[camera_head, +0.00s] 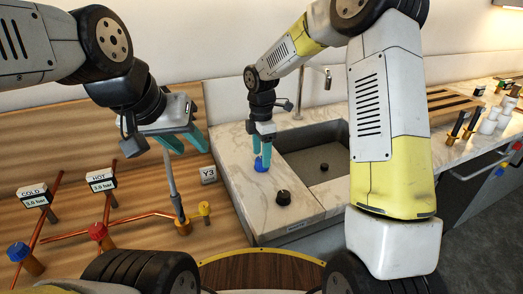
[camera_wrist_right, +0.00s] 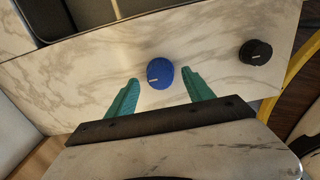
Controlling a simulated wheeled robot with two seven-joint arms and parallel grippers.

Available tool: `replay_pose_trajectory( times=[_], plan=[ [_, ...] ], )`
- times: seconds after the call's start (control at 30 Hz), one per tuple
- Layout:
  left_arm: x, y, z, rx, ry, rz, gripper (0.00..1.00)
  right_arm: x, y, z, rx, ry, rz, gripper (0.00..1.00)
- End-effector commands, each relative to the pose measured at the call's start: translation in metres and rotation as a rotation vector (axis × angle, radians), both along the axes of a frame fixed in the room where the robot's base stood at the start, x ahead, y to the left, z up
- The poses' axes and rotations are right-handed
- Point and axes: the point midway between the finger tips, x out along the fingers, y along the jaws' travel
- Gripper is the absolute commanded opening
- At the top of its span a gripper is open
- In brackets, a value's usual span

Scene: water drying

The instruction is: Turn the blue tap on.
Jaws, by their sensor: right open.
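A round blue knob (camera_head: 262,165) with a pale mark sits on the marble counter left of the sink; it also shows in the right wrist view (camera_wrist_right: 160,73). My right gripper (camera_head: 262,151) points down at this knob. In the right wrist view its teal fingers (camera_wrist_right: 160,84) are open, one on each side of the knob, with gaps showing. A second blue knob (camera_head: 18,251) is on the copper pipe under the COLD sign. My left gripper (camera_head: 185,146) is over the wooden board by the top of a grey rod (camera_head: 174,190); whether it grips the rod is unclear.
A black knob (camera_head: 283,198) sits on the counter near the blue one, also in the right wrist view (camera_wrist_right: 255,52). The sink (camera_head: 318,160) lies to the right, with a faucet (camera_head: 327,75) behind. A red knob (camera_head: 98,231) and yellow knob (camera_head: 204,208) are on the pipes.

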Motion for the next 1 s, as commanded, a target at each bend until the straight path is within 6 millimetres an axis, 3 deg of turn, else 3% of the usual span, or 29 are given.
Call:
replay_pose_trajectory(
  times=[0.2,0.53,0.83,1.0],
  plan=[
    [0.0,0.0,0.0,0.0,0.0,0.0,0.36,0.0,0.0,-0.024,0.0,0.0,0.0,0.61],
    [0.0,0.0,0.0,0.0,0.0,0.0,0.36,0.0,0.0,-0.027,0.0,-0.001,-0.001,0.59],
    [0.0,0.0,0.0,0.0,0.0,0.0,0.36,0.0,0.0,-0.027,0.0,-0.001,-0.002,0.0],
    [0.0,0.0,0.0,0.0,0.0,0.0,0.36,0.0,0.0,-0.027,0.0,-0.001,-0.009,0.0]
  ],
)
